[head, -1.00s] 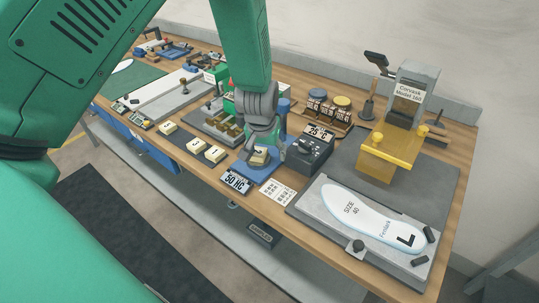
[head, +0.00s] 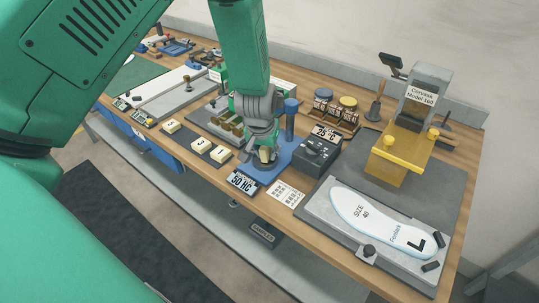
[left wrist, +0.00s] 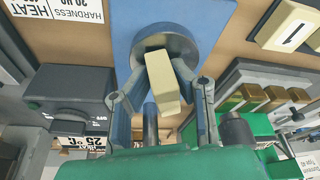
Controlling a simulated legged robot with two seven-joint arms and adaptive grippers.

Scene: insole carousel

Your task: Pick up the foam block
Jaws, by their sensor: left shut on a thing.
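The foam block (head: 265,155) is small and cream-coloured. My left gripper (head: 264,148) is shut on it, over the blue stand of the hardness tester (head: 281,160) with the 50 HC display. In the left wrist view the foam block (left wrist: 164,83) sits between the two grey fingers, in front of a round grey plate (left wrist: 165,45). It looks tilted there; I cannot tell whether it still touches the plate. My right gripper is not in view.
Several numbered cream blocks (head: 201,145) lie in a row to the left. A black dial box (head: 316,155) stands close on the right. Further right are a yellow-and-grey press (head: 401,155) and an insole (head: 380,220) on a grey plate.

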